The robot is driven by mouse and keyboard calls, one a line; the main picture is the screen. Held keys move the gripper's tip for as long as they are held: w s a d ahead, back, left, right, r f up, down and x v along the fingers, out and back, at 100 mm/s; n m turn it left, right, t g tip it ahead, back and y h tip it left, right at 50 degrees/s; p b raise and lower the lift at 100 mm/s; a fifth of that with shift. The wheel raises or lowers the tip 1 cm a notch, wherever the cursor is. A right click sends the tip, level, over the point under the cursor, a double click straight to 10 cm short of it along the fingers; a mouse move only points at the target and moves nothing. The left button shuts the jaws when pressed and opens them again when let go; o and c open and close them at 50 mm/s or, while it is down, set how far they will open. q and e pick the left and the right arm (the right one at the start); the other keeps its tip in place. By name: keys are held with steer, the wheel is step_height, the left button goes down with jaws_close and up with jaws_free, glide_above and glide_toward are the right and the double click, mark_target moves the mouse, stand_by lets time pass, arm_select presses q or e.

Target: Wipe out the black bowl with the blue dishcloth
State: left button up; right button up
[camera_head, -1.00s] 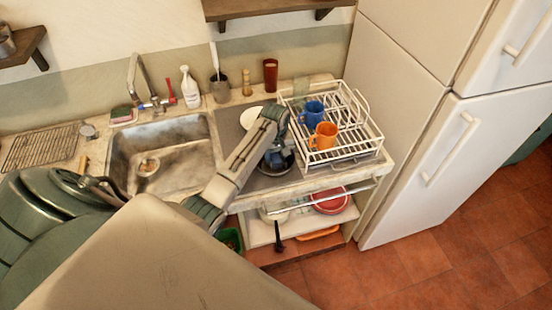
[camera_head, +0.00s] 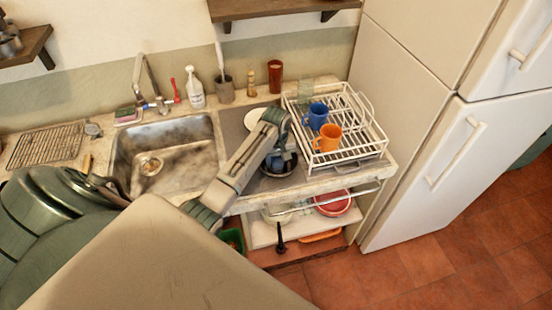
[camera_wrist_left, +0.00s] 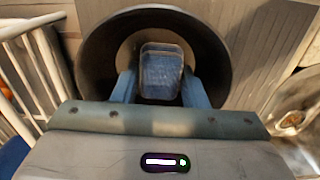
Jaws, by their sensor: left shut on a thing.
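The black bowl (camera_head: 289,170) stands on the drainboard, partly hidden behind my left gripper. The left wrist view looks down into it, with its dark wall (camera_wrist_left: 97,52) around a paler brownish bottom. My left gripper (camera_head: 277,156) points down into the bowl from above. It is shut on the blue dishcloth (camera_wrist_left: 161,72), which is bunched at the fingers inside the bowl. Whether the cloth presses on the bowl's bottom I cannot tell. My right gripper is in neither view now.
A white dish rack (camera_head: 350,150) with a blue mug (camera_head: 317,115) and an orange mug (camera_head: 327,138) stands close right of the bowl. A white plate (camera_head: 254,119) lies behind my forearm. The sink (camera_head: 185,145) is to the left, with bottles and a tumbler along the wall.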

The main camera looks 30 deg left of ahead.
arm_select(q)
steer(key=shift+w+d, duration=0.15)
steer(key=shift+d, duration=0.15)
steer(key=shift+w, duration=0.1)
steer(key=shift+w, duration=0.3)
steer(key=shift+a, duration=0.1)
steer(key=shift+w+a, duration=0.15)
steer(key=shift+a, duration=0.2)
steer(key=shift+a, duration=0.1)
steer(key=shift+s+a, duration=0.1)
steer(key=shift+s, duration=0.35)
steer(key=shift+s+d, duration=0.2)
